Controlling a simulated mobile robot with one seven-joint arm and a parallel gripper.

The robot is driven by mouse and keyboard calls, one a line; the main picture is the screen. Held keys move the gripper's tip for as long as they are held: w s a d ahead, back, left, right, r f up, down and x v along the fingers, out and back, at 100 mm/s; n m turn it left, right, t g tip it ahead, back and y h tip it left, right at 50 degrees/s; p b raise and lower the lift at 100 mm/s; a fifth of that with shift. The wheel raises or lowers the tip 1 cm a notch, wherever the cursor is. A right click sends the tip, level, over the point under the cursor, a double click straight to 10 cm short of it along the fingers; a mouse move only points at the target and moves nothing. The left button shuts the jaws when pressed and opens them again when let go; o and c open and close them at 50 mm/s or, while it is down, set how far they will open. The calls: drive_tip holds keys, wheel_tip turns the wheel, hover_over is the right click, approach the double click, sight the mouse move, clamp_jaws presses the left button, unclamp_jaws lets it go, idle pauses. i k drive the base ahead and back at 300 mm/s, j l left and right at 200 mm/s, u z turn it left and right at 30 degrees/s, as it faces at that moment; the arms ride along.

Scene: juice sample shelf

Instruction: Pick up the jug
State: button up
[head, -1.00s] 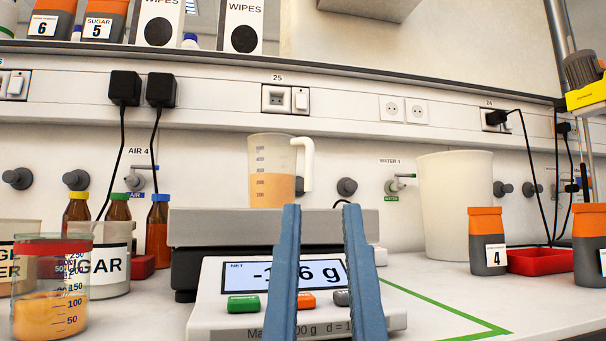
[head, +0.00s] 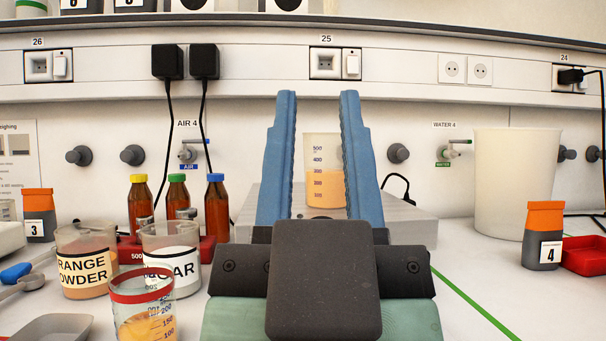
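The jug (head: 324,174) is a clear measuring jug with a printed scale, about half full of orange liquid. It stands upright on the grey weighing scale (head: 408,224) in the middle of the head view. My gripper (head: 317,96) is open, with its two blue fingers pointing ahead, one on each side of the jug in the picture. I cannot tell whether the fingers reach the jug or are still in front of it. The jug's handle is hidden behind the right finger. My gripper body hides the scale's front and display.
At the left stand a red-rimmed beaker (head: 140,285), a sugar beaker (head: 172,240), an orange powder beaker (head: 85,250) and brown bottles (head: 217,215). At the right are a large cream bucket (head: 512,180), a grey-orange container (head: 543,235) and a red tray (head: 587,256).

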sight(324, 188)
drive_tip(key=l+u, duration=0.15)
drive_tip(key=u, duration=0.3)
drive_tip(key=i+l+u, duration=0.1)
drive_tip(key=u, duration=0.35)
drive_tip(key=l+u, duration=0.3)
drive_tip(key=u, duration=0.15)
drive_tip(key=k+l, duration=0.1)
drive_tip(key=l, duration=0.6)
drive_tip(key=k+l, duration=0.1)
drive_tip(key=l, duration=0.55)
